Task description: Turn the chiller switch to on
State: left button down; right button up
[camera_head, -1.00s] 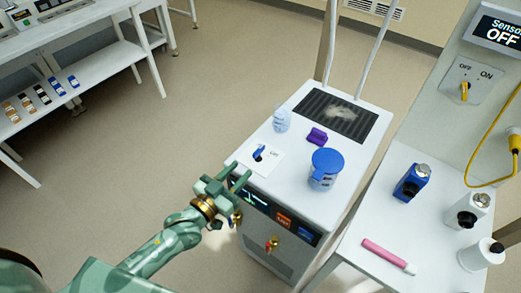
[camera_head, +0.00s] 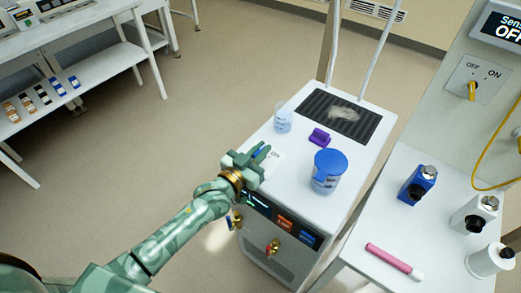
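The chiller (camera_head: 331,223) is a white cabinet with a dark display front. Its switch is on a white plate (camera_head: 276,158) on the top, near the left front edge. My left gripper (camera_head: 264,153) is over this plate, and its fingers cover most of the switch. A bit of the blue switch handle (camera_head: 258,152) shows between the fingers. I cannot tell whether they touch or grip it. The plate's lettering is mostly hidden, so the switch position cannot be read. My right gripper is out of view.
On the chiller top stand a blue-lidded jug (camera_head: 327,172), a purple block (camera_head: 319,137) and a clear beaker (camera_head: 283,119), close right of and behind my gripper. A white side table (camera_head: 373,226) with bottles stands to the right. A panel switch (camera_head: 472,89) is above it.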

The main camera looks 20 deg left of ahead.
pick_arm(q)
jog(key=shift+h, duration=0.3)
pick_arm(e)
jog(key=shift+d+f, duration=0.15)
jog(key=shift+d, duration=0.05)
pick_arm(q)
jog(key=m+g+h+b, duration=0.1)
jog(key=m+h+b, duration=0.1)
jog(key=m+g+h+b, duration=0.1)
jog(key=h, duration=0.1)
jog(key=shift+f+m+g, duration=0.25)
jog(key=shift+m+g, duration=0.05)
jog(key=shift+m+g+h+b, duration=0.85)
jog(key=shift+h+b, duration=0.25)
jog(key=shift+b, duration=0.15)
jog(key=shift+s+d+r+m+g+h+b, duration=0.1)
jog(key=shift+r+m+g+h+b, duration=0.1)
jog(key=shift+m+g+h+b, duration=0.35)
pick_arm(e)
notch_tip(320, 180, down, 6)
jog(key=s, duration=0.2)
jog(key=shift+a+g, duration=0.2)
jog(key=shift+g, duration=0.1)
pick_arm(q)
jog(key=c, duration=1.5)
grip_release()
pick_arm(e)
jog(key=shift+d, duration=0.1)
